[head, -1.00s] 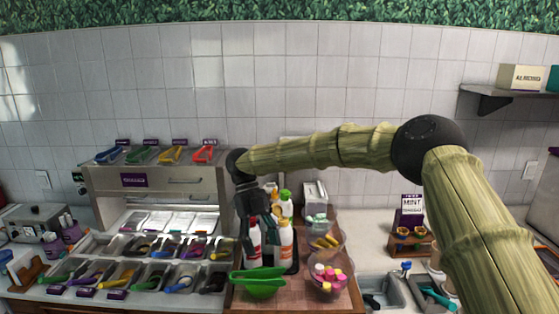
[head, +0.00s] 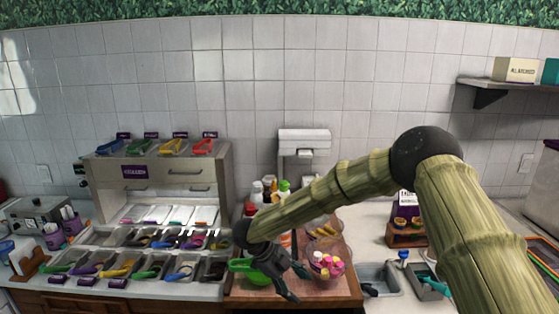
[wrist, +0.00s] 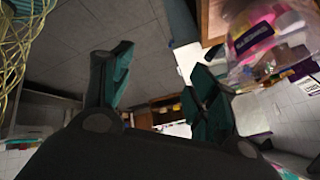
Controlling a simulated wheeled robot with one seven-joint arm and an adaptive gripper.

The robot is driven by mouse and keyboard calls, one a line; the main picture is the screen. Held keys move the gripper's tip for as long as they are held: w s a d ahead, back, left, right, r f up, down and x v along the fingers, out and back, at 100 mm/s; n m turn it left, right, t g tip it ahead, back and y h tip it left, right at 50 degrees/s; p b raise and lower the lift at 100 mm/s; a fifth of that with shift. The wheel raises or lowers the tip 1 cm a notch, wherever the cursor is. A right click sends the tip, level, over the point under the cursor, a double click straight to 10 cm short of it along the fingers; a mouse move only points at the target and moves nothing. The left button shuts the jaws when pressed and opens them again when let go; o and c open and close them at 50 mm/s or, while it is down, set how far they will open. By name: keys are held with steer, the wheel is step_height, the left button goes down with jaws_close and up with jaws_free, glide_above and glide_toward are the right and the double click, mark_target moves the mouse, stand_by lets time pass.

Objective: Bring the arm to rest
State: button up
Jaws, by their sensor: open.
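My gripper (head: 293,283) is low in the head view, over the wooden board (head: 306,292) near its front. It partly covers a green bowl (head: 240,266) or tool on the board's left side. The jaws are open and nothing is between them. In the wrist view my gripper (wrist: 160,85) shows two spread fingers with teal pads. Behind them are the tiled floor and cabinet fronts, tilted. My arm bends down from the right, across the board and the bottles behind it.
A clear bowl of pink and yellow pieces (head: 324,265) stands close right of my gripper. Bottles (head: 268,190) stand behind my arm. The topping trays (head: 150,262) lie left, with coloured tongs (head: 172,147) on the cabinet above. A metal sink (head: 380,279) is at right.

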steer(key=s+d+f+n+t+y+b, duration=0.15)
steer(key=s+d+f+n, duration=0.3)
steer(key=f, duration=0.45)
steer(key=s+d+f+n+t+b, duration=0.25)
steer(key=f+n, duration=0.25)
steer(key=f, duration=0.4)
steer(key=s+d+f+n+t+b, duration=0.25)
steer(key=s+d+f+n, duration=0.2)
steer(key=f, duration=0.55)
steer(key=s+d+f+n+g+y+b, duration=0.1)
steer(key=s+d+f+n+y, duration=0.15)
steer(key=s+f, duration=0.4)
steer(key=s+d+f+n+g+y+b, duration=0.1)
steer(key=s+f+n, duration=0.25)
steer(key=s, duration=0.55)
steer(key=s+d+n+g+y+b, duration=0.2)
steer(key=s+n+g, duration=0.2)
steer(key=s, duration=1.6)
steer(key=shift+d+f+n+y+b, duration=0.2)
steer(key=shift+d+n+y+b, duration=0.15)
steer(key=shift+n, duration=0.35)
